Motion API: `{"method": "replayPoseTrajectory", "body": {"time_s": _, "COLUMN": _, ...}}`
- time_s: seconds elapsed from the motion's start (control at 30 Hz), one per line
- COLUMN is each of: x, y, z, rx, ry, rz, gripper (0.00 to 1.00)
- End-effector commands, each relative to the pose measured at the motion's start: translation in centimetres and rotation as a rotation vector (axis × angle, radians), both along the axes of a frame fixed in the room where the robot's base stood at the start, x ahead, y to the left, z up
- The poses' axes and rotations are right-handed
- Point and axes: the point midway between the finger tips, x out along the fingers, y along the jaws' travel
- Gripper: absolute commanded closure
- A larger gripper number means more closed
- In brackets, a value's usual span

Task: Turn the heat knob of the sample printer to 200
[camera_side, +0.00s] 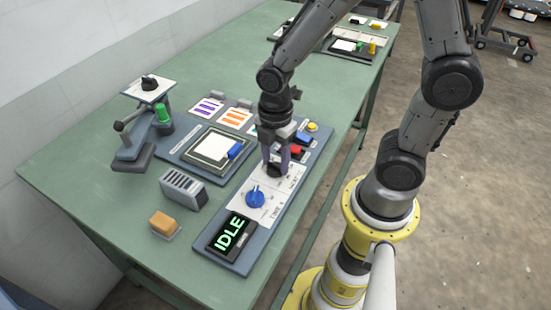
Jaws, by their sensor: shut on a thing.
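The sample printer's long control panel (223,258) lies on the green table, with a display (228,235) reading IDLE at its near end. A blue knob (255,198) sits on a white label plate beyond the display. A dark knob (274,172) sits further along the panel. My gripper (275,166) points down over the panel, with its fingers shut on the dark knob. The fingers partly hide this knob and its dial marks.
A grey slotted block (184,188), an orange block (164,223) and a small press (140,130) stand further left. Red, blue and yellow buttons (312,127) lie behind my gripper.

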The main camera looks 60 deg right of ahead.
Motion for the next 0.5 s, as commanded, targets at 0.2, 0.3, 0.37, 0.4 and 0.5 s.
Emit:
{"method": "replayPoseTrajectory", "body": {"time_s": 0.2, "x": -0.01, "y": 0.00, "z": 0.07, "rx": 0.000, "ry": -0.001, "rz": -0.191, "gripper": 1.00}}
{"method": "replayPoseTrajectory", "body": {"time_s": 0.3, "x": 0.00, "y": 0.00, "z": 0.06, "rx": 0.000, "ry": -0.001, "rz": -0.286, "gripper": 1.00}}
{"method": "replayPoseTrajectory", "body": {"time_s": 0.37, "x": 0.02, "y": 0.01, "z": 0.07, "rx": 0.000, "ry": -0.001, "rz": -0.343, "gripper": 1.00}}
{"method": "replayPoseTrajectory", "body": {"time_s": 0.4, "x": 0.03, "y": 0.00, "z": 0.08, "rx": 0.000, "ry": -0.001, "rz": -0.381, "gripper": 1.00}}
{"method": "replayPoseTrajectory", "body": {"time_s": 0.5, "x": 0.02, "y": 0.01, "z": 0.08, "rx": 0.001, "ry": -0.001, "rz": -0.476, "gripper": 1.00}}
